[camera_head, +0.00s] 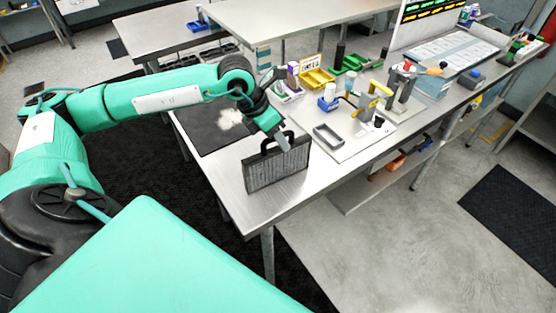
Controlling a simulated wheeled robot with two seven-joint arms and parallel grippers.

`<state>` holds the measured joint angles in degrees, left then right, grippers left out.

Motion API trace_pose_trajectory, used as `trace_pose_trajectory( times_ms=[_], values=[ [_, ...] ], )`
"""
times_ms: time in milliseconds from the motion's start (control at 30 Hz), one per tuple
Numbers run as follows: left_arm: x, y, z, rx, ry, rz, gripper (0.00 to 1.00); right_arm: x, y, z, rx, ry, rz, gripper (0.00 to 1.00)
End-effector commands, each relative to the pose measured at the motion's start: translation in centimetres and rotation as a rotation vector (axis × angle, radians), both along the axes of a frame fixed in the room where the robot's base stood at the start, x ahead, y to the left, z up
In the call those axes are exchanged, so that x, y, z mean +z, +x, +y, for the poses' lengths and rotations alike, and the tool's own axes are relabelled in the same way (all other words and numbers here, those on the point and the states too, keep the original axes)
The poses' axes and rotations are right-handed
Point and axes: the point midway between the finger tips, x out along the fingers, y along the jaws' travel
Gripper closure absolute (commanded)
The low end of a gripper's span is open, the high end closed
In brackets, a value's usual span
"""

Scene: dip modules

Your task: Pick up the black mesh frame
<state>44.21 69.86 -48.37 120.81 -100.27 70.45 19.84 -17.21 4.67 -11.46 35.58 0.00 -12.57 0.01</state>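The black mesh frame (277,168) stands upright near the front left corner of the metal table, with a black loop handle on its top edge. My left arm reaches in from the left, and my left gripper (280,140) is at the handle, pointing down. The fingertips overlap the handle in the picture; whether they are closed around it is too small to tell. My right gripper is not in view.
A dark mat (205,128) with a pale fluffy patch lies left of the frame. To the right are a grey tray (328,136), a blue-and-white bottle (328,97) and yellow-handled tools. Yellow (317,79) and green bins stand behind.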

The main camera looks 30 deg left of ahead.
Motion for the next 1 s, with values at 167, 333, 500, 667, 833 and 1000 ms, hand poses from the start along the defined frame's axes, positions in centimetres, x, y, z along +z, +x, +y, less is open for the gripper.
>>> trace_pose_trajectory(
  times_ms=[167, 333, 500, 667, 833, 1000],
  values=[
    [0.0, 0.0, 0.0, 0.000, 0.000, 0.000, 0.64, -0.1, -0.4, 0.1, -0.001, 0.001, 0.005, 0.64],
    [0.0, 0.0, 0.0, 0.000, 0.000, 0.000, 0.98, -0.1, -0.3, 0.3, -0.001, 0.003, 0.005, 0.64],
    [0.0, 0.0, 0.0, 0.000, 0.000, 0.000, 1.00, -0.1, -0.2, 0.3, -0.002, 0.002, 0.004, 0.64],
    [0.0, 0.0, 0.0, 0.000, 0.000, 0.000, 1.00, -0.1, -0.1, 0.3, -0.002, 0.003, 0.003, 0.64],
    [0.5, 0.0, 0.0, 0.000, 0.000, -0.001, 1.00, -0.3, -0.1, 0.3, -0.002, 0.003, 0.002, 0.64],
    [2.4, 0.1, 0.0, 0.000, -0.001, -0.005, 1.00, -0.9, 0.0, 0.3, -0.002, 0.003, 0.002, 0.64]
  ],
)
